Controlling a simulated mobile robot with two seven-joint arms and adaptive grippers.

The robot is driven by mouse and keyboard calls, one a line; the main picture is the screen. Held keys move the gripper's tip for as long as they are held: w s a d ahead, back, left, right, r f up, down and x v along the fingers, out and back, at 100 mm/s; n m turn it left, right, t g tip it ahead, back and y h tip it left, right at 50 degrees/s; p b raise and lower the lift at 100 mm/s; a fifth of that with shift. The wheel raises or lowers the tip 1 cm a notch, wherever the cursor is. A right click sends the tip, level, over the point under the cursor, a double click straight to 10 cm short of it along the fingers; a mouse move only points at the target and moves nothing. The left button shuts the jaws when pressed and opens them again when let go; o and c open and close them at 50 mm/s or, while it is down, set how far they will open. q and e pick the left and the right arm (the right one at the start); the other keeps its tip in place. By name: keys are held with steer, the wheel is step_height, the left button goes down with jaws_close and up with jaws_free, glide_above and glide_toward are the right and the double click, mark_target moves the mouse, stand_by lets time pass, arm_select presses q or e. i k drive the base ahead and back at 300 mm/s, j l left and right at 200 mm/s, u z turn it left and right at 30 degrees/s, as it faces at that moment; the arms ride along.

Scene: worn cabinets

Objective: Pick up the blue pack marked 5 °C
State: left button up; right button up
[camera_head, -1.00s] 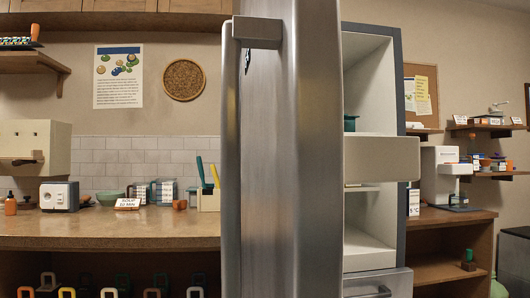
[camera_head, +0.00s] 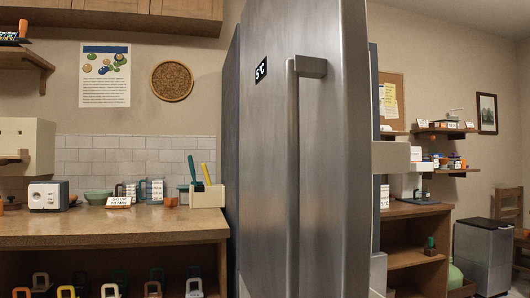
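I cannot make out a blue pack marked 5 °C. A tall steel fridge door (camera_head: 330,190) fills the middle of the head view, with a long vertical handle (camera_head: 292,180). The door hides the inside of the fridge. The end of a cream drawer or bin (camera_head: 391,155) shows past the door's right edge. A small white item (camera_head: 384,196) with print too small to read shows below it. Neither of my grippers is in view.
A wooden counter (camera_head: 110,228) on the left holds a toaster (camera_head: 48,195), a green bowl (camera_head: 98,197), measuring jugs and a utensil box (camera_head: 207,196). A shelf unit (camera_head: 415,245) and a grey bin (camera_head: 484,256) stand at the right.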

mark_target(385, 188)
steer(key=l, duration=0.25)
steer(key=i+l+z, duration=0.25)
steer(key=l+z, duration=0.2)
steer(key=i+l+z, duration=0.3)
steer(key=z, duration=0.2)
steer(key=i+l+z, duration=0.45)
steer(key=i+z, duration=0.35)
steer(key=z, duration=0.15)
steer(key=i+u, duration=0.15)
steer(key=i, duration=0.4)
steer(key=i+l+u, duration=0.2)
steer(key=i, duration=0.3)
steer(key=i+l+u, duration=0.15)
steer(key=i, duration=0.4)
steer(key=i+u, duration=0.25)
steer(key=i, duration=0.3)
steer(key=i+u, duration=0.2)
steer(key=i, duration=0.3)
steer(key=i+l+u, duration=0.25)
steer(key=i, duration=0.3)
